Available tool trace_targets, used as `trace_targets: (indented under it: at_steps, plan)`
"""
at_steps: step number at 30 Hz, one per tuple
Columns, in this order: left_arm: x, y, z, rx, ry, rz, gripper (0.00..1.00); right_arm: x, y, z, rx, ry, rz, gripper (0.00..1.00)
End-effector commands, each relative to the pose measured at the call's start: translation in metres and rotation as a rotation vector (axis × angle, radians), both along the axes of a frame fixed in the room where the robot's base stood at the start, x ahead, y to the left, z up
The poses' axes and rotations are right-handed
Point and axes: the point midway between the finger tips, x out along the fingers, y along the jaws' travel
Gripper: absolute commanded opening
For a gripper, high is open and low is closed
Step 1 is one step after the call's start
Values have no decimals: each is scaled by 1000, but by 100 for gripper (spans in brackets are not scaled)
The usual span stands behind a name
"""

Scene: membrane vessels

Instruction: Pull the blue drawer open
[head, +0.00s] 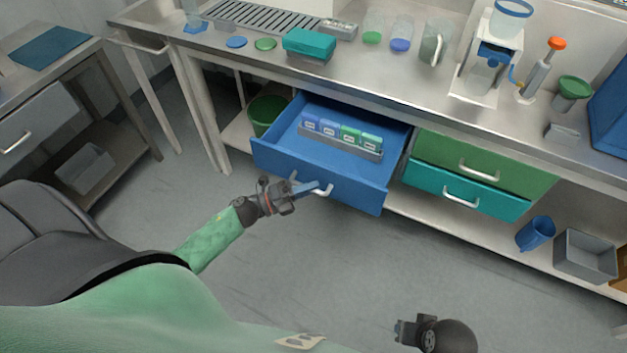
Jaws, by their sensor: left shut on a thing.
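The blue drawer (345,195) stands pulled out under the steel bench, with its inside showing. A rack (341,146) with blue and green labelled items lies inside it. My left gripper (311,188) is at the white handle (324,191) on the drawer's front and is shut on it. My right gripper (402,331) is at the bottom of the view, low over the floor and well apart from the drawer. Whether its jaws are open or shut is too small to tell.
A green drawer (487,163) and a teal drawer (465,190) are shut to the right. A green bin (267,113) stands left of the blue drawer. A blue cup (535,233) and grey bin (586,256) sit on the lower shelf. The floor in front is clear.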

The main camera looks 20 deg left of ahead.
Motion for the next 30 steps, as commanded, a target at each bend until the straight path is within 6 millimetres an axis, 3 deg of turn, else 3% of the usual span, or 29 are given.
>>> trace_targets:
  at_steps: [12,13,16,30]
  plan:
    - [-3,0,-1,1,1,1,0,0,2,0,4,0,1,36]
    - [-3,0,-1,1,1,1,15,0,3,0,4,0,0,36]
    - [-3,0,-1,1,1,1,34,0,4,1,8,0,-2,36]
    - [-12,10,-5,2,2,1,34,3,6,-4,15,-13,-3,36]
